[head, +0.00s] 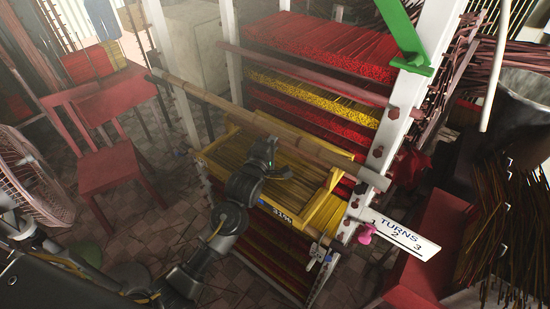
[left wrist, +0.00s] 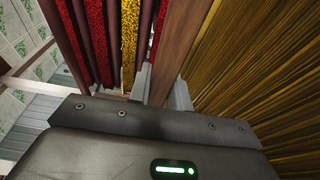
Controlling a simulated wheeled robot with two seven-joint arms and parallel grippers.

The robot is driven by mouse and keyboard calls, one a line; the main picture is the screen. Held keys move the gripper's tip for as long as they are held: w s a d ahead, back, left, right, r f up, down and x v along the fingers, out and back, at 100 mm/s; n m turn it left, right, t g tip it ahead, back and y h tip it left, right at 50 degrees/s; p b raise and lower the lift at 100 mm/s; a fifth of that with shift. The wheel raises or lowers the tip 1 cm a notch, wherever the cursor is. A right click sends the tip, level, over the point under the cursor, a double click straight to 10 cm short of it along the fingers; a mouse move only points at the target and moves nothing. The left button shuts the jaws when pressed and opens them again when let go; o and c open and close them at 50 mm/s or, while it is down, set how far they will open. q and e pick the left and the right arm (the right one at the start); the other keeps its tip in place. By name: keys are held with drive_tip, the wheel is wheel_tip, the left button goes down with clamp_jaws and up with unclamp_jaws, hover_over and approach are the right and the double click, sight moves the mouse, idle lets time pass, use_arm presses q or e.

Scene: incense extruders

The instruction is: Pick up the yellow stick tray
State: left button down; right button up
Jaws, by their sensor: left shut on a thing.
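The yellow stick tray (head: 327,202) is a yellow frame filled with yellow-brown sticks. It is at the front of the rack, in the middle of the head view, with a dark number label on its near side. My left gripper (head: 280,172) reaches over its near side and is shut on the tray. In the left wrist view, the grey fingers (left wrist: 162,92) are on either side of a brown wooden board (left wrist: 172,50), with the tray's sticks (left wrist: 260,75) to the right. The exact contact is partly hidden. My right gripper is not in view.
The rack has white posts (head: 395,120) and layers of red (head: 325,40) and yellow sticks (head: 315,93). A bamboo pole (head: 240,112) crosses above the tray. A "TURNS" sign (head: 398,232) sticks out at right. A red chair (head: 108,168) and a fan (head: 25,180) stand left; tiled floor lies between.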

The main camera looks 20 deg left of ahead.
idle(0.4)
use_arm(q)
drive_tip(key=shift+s+a+r+b, duration=0.15)
drive_tip(key=shift+r+b, duration=0.15)
drive_tip(key=shift+b, duration=0.3)
wheel_tip(320, 180, up, 6)
drive_tip(key=shift+r+b, duration=0.25)
drive_tip(key=shift+b, duration=0.55)
drive_tip(key=s+a+p, duration=0.2)
drive_tip(key=s+a, duration=0.1)
drive_tip(key=s, duration=0.6)
drive_tip(key=s+a+p, duration=0.1)
drive_tip(key=s+a, duration=0.3)
drive_tip(key=s, duration=0.5)
drive_tip(key=shift+s+p, duration=0.15)
drive_tip(key=shift+p, duration=0.25)
